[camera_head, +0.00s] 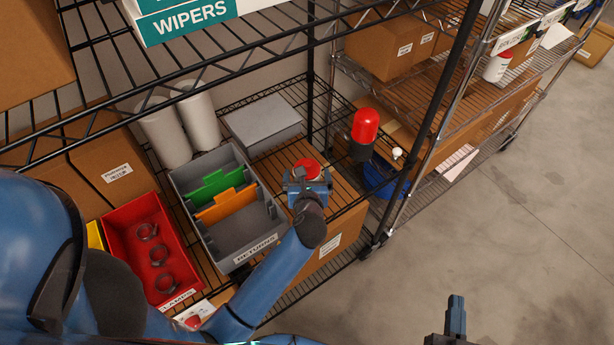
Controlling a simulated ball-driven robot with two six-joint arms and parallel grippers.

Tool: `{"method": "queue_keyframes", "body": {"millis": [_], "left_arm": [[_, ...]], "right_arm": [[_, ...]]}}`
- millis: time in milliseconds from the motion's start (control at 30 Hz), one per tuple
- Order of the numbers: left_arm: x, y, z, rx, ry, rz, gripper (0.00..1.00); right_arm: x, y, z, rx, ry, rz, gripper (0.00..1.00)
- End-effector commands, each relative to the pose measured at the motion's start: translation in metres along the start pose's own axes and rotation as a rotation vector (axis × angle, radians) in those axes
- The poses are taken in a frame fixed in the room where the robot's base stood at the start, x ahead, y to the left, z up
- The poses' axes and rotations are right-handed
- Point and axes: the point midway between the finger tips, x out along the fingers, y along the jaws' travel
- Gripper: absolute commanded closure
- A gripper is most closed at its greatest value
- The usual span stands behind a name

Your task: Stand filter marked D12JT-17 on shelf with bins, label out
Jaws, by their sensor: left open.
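My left gripper (308,187) is open above the slatted shelf with bins, its arm coming in from the lower left. A red round object (307,167), perhaps a filter, shows just beyond the gripper, which partly hides it; I cannot tell whether they touch. A red cylinder with a dark lower end (366,126) shows further right, by the rack post. No marking D12JT-17 is readable on either. The shelf (283,165) holds a grey bin (274,232) labelled RETURNS and a red bin (113,236) labelled CLAMPS. Part of my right gripper (455,318) shows at the bottom edge.
White rolls (164,136) and a grey box (262,121) stand behind the bins. A cardboard box (335,240) lies below the gripper. A black wire shelf (240,66) hangs overhead and black posts stand right. Another rack (400,85) adjoins. The floor (520,230) is clear.

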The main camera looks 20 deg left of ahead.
Motion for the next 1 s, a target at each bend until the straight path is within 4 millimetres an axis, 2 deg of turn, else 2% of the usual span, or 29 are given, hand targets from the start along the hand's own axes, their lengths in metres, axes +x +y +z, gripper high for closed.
{"method": "queue_keyframes", "body": {"millis": [167, 400, 600, 800, 1000], "left_arm": [[-0.023, -0.001, -0.001, 0.002, 0.001, -0.004, 0.00], [-0.068, -0.001, -0.002, 0.004, 0.001, -0.006, 0.00], [-0.099, -0.001, -0.001, 0.003, 0.001, -0.005, 0.00], [-0.114, 0.000, -0.001, 0.002, 0.001, -0.002, 0.00], [-0.117, 0.000, -0.001, 0.001, 0.001, -0.001, 0.00]], "right_arm": [[0.000, 0.000, -0.001, 0.000, 0.000, 0.000, 1.00], [0.000, 0.000, -0.001, 0.000, 0.000, 0.000, 1.00], [0.000, 0.000, -0.002, 0.000, 0.000, 0.000, 1.00], [0.000, 0.000, -0.002, 0.000, 0.000, 0.000, 1.00], [0.000, 0.000, -0.002, 0.000, 0.000, 0.000, 1.00]]}}
